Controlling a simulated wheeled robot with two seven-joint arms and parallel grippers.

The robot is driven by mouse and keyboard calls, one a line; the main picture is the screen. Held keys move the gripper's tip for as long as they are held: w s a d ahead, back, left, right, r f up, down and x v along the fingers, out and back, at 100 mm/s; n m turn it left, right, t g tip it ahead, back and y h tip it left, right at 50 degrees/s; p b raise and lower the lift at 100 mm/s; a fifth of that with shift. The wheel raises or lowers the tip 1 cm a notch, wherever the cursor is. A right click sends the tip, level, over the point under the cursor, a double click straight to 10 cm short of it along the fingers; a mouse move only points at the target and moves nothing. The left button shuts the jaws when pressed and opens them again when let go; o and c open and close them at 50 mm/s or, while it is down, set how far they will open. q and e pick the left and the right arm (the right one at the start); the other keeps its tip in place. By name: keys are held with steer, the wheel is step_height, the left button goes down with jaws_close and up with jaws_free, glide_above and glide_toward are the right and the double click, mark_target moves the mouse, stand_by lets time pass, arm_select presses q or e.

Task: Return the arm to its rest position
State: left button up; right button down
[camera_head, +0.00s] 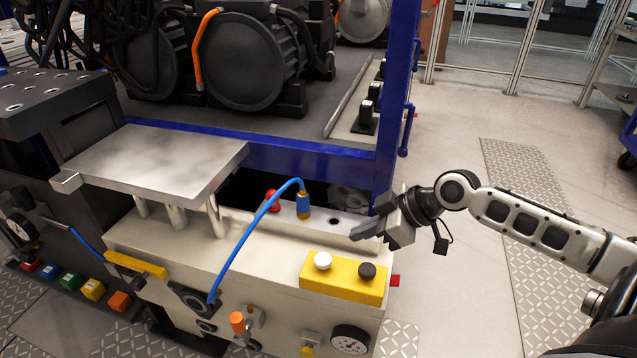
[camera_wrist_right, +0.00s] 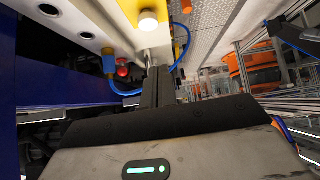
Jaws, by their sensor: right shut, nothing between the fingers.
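My right arm (camera_head: 540,225) reaches in from the right in the head view. My right gripper (camera_head: 362,234) is shut and empty, just above the right end of the drive unit's top plate (camera_head: 345,215), close to an open hole in it. In the right wrist view the closed fingers (camera_wrist_right: 157,85) point toward the unit. A blue hose (camera_head: 240,240) with a blue and brass connector (camera_head: 304,206) is plugged into the plate, left of the gripper. My left gripper is not in view.
A yellow box (camera_head: 342,278) with a white and a black button sits below the gripper. A red knob (camera_head: 272,198) stands beside the hose connector. A blue frame post (camera_head: 397,100) rises behind the gripper. The floor (camera_head: 455,120) to the right is clear.

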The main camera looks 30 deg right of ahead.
steer(key=s+a+f+m, duration=0.2)
steer(key=s+a+f, duration=0.25)
steer(key=f, duration=0.25)
steer(key=s+a+f+m+t+h+p, duration=0.1)
steer(key=s+a+m+t, duration=0.1)
steer(key=a, duration=0.5)
steer(key=s+a+f+m+t+h, duration=0.1)
steer(key=s+a+m, duration=0.1)
steer(key=s+a, duration=0.3)
steer(key=a, duration=0.3)
steer(key=shift+a+f+t+p, duration=0.15)
steer(key=shift+a+t+p, duration=0.1)
steer(key=shift+t+p, duration=0.15)
